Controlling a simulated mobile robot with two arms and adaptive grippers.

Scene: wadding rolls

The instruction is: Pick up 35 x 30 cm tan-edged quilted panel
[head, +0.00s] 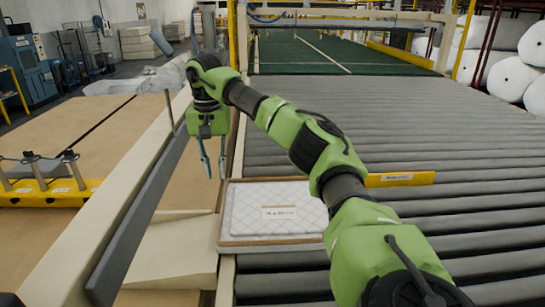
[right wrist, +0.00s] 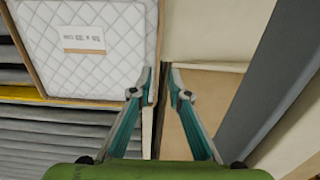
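The tan-edged quilted panel (head: 250,213) lies flat, white with a stitched diamond pattern, a tan border and a printed label. It sits at the near left end of the grey rollers. In the right wrist view the panel (right wrist: 105,72) fills the upper left. My right gripper (head: 214,176) points down near the panel's far left corner in the head view. In the right wrist view its fingers (right wrist: 161,80) are apart and empty, with the panel's right-hand border running in line with the gap between them. I cannot tell the height above it. My left gripper is not in view.
Grey rollers (head: 470,205) extend right of the panel. A yellow labelled bar (head: 400,179) lies behind my right forearm. A dark rail (head: 140,215) and a tan board (head: 110,135) are on the left. White rolls (head: 512,78) are stacked at the far right.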

